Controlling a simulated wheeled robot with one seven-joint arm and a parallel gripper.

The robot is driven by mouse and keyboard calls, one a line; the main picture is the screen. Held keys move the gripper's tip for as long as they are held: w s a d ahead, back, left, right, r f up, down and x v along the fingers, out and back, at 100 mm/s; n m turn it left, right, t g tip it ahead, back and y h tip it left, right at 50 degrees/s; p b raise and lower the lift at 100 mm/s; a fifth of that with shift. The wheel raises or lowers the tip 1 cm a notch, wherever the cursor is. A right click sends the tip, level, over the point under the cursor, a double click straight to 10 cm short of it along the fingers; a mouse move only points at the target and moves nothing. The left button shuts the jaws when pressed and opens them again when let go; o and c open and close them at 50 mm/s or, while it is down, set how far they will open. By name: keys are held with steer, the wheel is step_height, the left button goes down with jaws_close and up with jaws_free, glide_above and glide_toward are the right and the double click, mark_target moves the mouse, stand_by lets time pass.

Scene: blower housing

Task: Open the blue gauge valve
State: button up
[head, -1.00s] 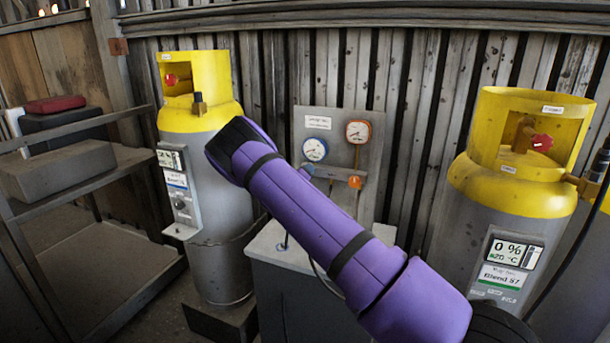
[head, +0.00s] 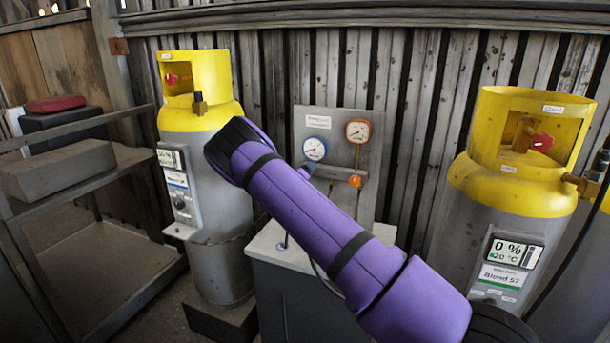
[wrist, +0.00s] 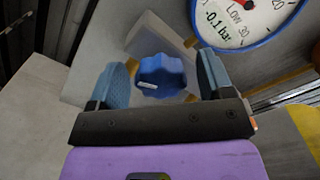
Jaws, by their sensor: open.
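The blue gauge valve knob (wrist: 162,75) is a scalloped blue handle with a pale mark, seen in the wrist view. My gripper (wrist: 162,82) is open, with one blue-padded finger on each side of the knob. I cannot tell whether the pads touch it; a gap shows on both sides. The blue-rimmed gauge (wrist: 240,15) just above reads -0.1 bar and is marked Low. In the head view this gauge (head: 315,149) is on the grey panel, and my purple arm hides most of the blue knob and the gripper.
A yellow-topped cylinder (head: 215,165) stands left, another (head: 500,190) right with a 0 % display. A shelf (head: 105,245) is at far left.

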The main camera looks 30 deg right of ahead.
steer(key=v, duration=1)
steer(key=shift+s+a, duration=0.25)
steer(key=shift+a, duration=0.05)
steer(key=s+d+r+m+g+y, duration=0.15)
steer(key=s+r+m+g, duration=0.35)
steer(key=s+r+m, duration=0.5)
steer(key=s+d+r+m+g+y, duration=0.1)
steer(key=s+r+m+g+y, duration=0.25)
steer(key=s+r+m, duration=0.7)
steer(key=s+a+r+m+t+y, duration=0.1)
steer(key=s+a+m, duration=0.4)
steer(key=s, duration=0.5)
steer(key=s+a+r+m+t+y, duration=0.1)
steer(key=s+a+r+m+y, duration=0.2)
steer(key=s, duration=0.7)
steer(key=s+a+r+m+t+y, duration=0.1)
steer(key=s+a+r+m+y, duration=0.2)
steer(key=s, duration=0.8)
steer(key=a+m+y, duration=0.2)
steer(key=a+m, duration=0.2)
steer(key=a, duration=0.1)
